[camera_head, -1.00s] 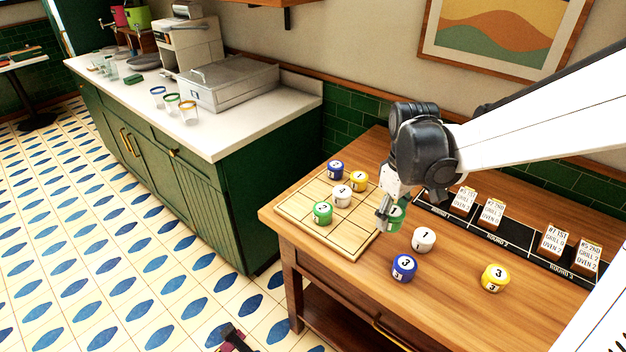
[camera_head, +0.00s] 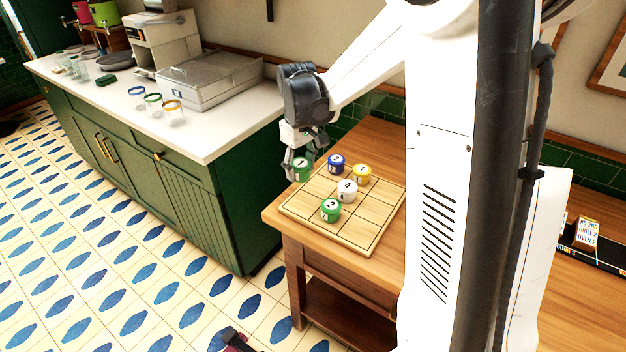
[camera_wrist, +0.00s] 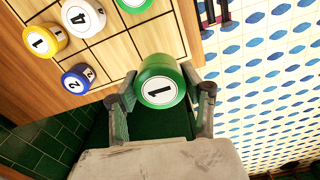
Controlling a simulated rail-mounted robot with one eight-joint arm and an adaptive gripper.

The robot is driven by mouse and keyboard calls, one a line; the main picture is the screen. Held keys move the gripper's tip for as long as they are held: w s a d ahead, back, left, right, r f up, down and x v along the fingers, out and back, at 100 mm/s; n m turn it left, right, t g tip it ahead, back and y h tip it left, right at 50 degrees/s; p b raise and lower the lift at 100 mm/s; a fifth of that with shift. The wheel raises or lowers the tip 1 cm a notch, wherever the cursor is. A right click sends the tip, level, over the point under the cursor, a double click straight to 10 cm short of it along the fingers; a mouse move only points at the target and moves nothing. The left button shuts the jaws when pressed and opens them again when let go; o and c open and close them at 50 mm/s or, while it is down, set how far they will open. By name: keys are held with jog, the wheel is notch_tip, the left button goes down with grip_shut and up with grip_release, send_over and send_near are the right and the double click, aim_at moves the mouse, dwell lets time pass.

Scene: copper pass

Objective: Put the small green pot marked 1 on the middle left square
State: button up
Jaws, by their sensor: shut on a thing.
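The small green pot marked 1 (camera_head: 301,170) is held in my gripper (camera_head: 299,166), near the left edge of the board in the head view. In the wrist view the pot (camera_wrist: 160,78) sits between the two fingers of my gripper (camera_wrist: 164,92), its number facing the camera. The wooden grid board (camera_head: 376,228) lies on the table. On it stand a blue pot (camera_head: 336,161), a yellow pot (camera_head: 362,173), a white pot marked 4 (camera_head: 347,190) and a green pot marked 2 (camera_head: 330,210). The pot's height above the board is hard to judge.
The wooden table (camera_head: 378,140) carries the board near its left end. My own arm hides much of the table's right side. An order card (camera_head: 587,232) stands there on a black strip. A green counter (camera_head: 200,200) with glasses and a metal box is to the left.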

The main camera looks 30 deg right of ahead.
send_over(320, 186)
notch_tip(320, 186, down, 5)
jog(key=shift+f+p, duration=0.2)
jog(key=shift+p, duration=0.2)
jog(key=shift+f, duration=2.05)
jog(key=shift+f, duration=0.15)
jog(key=o, duration=1.3)
jog(key=shift+c, duration=0.2)
